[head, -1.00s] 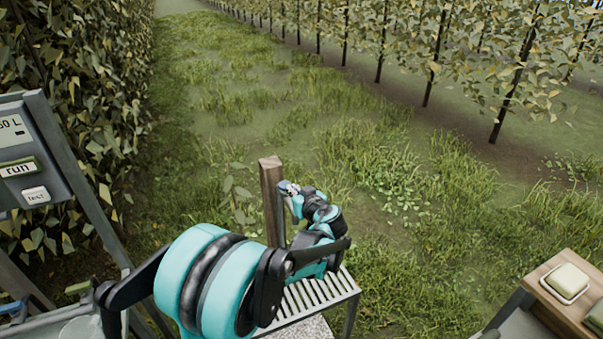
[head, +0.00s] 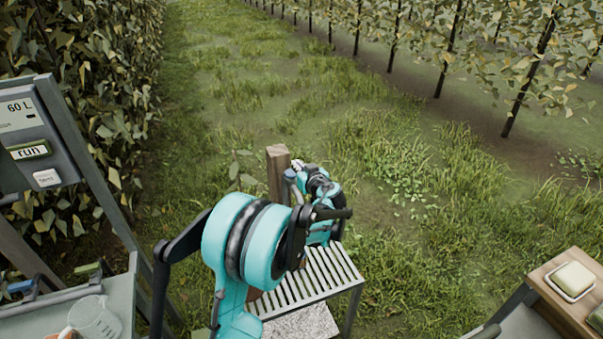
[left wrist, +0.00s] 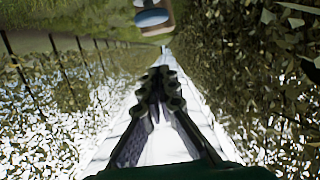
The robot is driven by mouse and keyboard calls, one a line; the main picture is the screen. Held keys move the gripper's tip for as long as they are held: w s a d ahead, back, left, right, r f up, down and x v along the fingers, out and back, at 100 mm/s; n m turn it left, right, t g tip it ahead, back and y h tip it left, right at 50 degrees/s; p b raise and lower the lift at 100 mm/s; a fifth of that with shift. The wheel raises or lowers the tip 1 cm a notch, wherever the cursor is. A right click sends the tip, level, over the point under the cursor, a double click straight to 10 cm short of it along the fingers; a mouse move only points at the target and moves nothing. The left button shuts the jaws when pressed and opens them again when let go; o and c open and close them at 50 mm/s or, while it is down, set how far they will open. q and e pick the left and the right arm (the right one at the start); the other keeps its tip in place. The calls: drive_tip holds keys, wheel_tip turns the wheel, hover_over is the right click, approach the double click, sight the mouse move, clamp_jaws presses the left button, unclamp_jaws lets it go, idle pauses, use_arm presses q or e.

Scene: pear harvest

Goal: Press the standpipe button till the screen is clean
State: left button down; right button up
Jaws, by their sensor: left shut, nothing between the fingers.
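The standpipe is a brown wooden post (head: 278,165) with a grey pipe on its right side, standing behind a slatted stand (head: 322,275). My left gripper (head: 295,172) is at the upper part of the post; my own arm partly covers it in the head view. In the left wrist view its two dark fingers (left wrist: 160,82) are shut with nothing between them. Past the fingertips, a rounded blue-and-white part (left wrist: 152,17) shows on a brown surface, which may be the button. I cannot tell whether anything touches it. A speckled grey panel (head: 300,322) lies below the slats; I cannot tell whether it is the screen.
A grey control panel (head: 30,130) reading "60 L" and "run" stands at the left. A tray with a clear jug (head: 95,318) is at lower left. A wooden table (head: 560,305) with a pale block (head: 573,280) is at right. Grass lies beyond.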

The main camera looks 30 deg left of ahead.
sight(293, 178)
use_arm(q)
drive_tip(key=w+a+f, duration=0.1)
drive_tip(key=f, duration=0.1)
drive_tip(key=w+a+f+b, duration=0.1)
drive_tip(key=a, duration=0.1)
drive_tip(key=shift+w+a+f, duration=0.15)
drive_tip(key=shift+w+f, duration=0.2)
drive_tip(key=shift+w, duration=0.05)
drive_tip(key=shift+f+b, duration=0.4)
drive_tip(key=shift+f, duration=0.35)
wheel_tip(293, 178, down, 2)
drive_tip(key=shift+s+f+b, duration=0.15)
drive_tip(key=shift+f+b, duration=0.1)
drive_tip(key=shift+b, duration=0.75)
drive_tip(key=shift+s+d, duration=0.1)
drive_tip(key=shift+d, duration=0.1)
idle(1.6)
